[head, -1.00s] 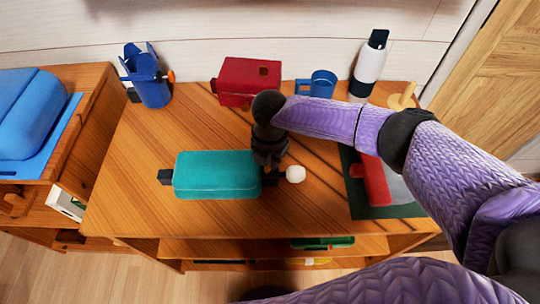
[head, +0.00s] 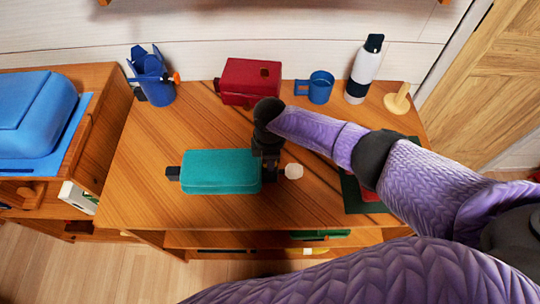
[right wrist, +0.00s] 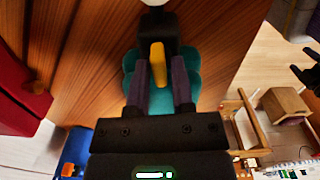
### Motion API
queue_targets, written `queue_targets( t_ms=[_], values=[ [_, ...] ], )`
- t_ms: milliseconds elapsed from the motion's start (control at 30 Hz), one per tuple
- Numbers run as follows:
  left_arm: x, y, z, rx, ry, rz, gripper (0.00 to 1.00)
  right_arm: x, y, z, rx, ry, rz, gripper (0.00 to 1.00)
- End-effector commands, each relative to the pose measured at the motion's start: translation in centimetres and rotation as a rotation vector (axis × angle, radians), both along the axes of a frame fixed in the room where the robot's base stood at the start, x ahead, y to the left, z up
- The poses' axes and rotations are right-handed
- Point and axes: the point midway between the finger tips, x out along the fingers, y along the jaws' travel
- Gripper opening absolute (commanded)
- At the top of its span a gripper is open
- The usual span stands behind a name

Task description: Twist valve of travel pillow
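The travel pillow is a teal rounded block (head: 221,171) lying on the wooden desk, with a black block at each end and a white knob (head: 293,171) at the right. My right gripper (head: 268,170) points down over its right-hand black end and hides part of it. In the right wrist view, a yellow tab (right wrist: 158,64), seemingly the valve, stands on the black block. The fingers of my right gripper (right wrist: 160,82) are apart, one on each side of the tab, with narrow gaps visible. What looks like my left gripper (right wrist: 303,66) shows at the right edge with parted fingers.
A red box (head: 250,82), a blue mug (head: 315,88), a white bottle (head: 364,72) and a blue holder (head: 152,78) stand along the desk's back. A green mat (head: 353,190) lies right, partly under my arm. The desk front left is clear.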

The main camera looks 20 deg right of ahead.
Motion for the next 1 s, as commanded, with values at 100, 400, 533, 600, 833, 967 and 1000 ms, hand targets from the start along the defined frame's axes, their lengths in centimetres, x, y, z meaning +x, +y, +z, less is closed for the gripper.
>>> queue_targets(
  t_ms=[100,400,533,600,833,967,1000],
  values=[
    [0.0,0.3,-0.1,0.005,-0.001,-0.003,0.82,0.0,0.0,0.0,0.0,-0.001,0.002,0.53],
    [0.1,0.3,0.4,0.006,-0.003,-0.003,0.82,0.1,0.0,0.5,-0.001,-0.003,0.005,0.53],
    [0.3,0.2,2.6,0.002,-0.008,-0.001,0.82,0.1,0.0,2.8,0.0,-0.004,0.006,0.53],
    [0.4,0.0,4.2,0.001,-0.01,0.0,0.82,0.1,0.0,4.5,-0.001,-0.004,0.006,0.53],
    [0.4,-0.3,5.8,-0.005,-0.012,0.003,0.82,0.1,0.0,6.2,-0.001,-0.003,0.005,0.53],
    [0.4,-0.4,5.6,-0.007,-0.011,0.003,0.82,0.1,0.0,6.0,0.0,-0.002,0.006,0.53],
    [0.4,-0.4,5.6,-0.006,-0.011,0.003,0.82,0.1,0.0,6.0,0.0,-0.002,0.006,0.53]
  ],
)
